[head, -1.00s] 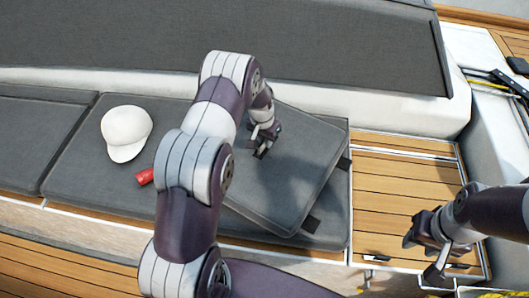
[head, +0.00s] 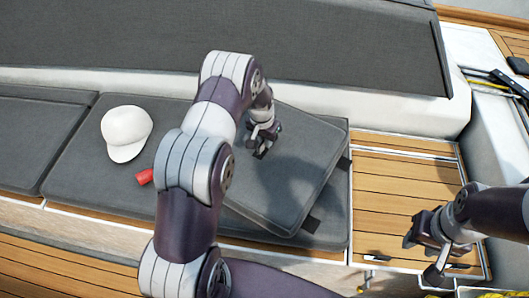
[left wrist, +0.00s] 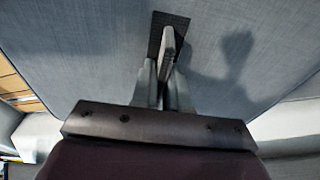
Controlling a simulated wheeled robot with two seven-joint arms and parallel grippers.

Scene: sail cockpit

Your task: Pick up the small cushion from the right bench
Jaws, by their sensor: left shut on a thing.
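The small cushion (head: 300,180) is a flat grey square pad with dark tabs on its right side. It lies at an angle on the right part of the grey bench cushion (head: 85,165). My left gripper (head: 262,150) is over its top, near the upper left part. In the left wrist view, the gripper (left wrist: 170,50) is shut on a grey upright tab on a dark patch of the cushion (left wrist: 100,50). My left arm hides the cushion's left part in the head view. My right gripper (head: 424,256) is over the wooden deck at the right; its finger opening is unclear.
A white cap (head: 126,132) and a red cylinder (head: 145,177) lie on the bench left of my left arm. A white ledge (head: 380,108) runs behind the bench. Slatted wood (head: 395,185) lies right of it. Black-handled items (head: 510,82) are at the upper right.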

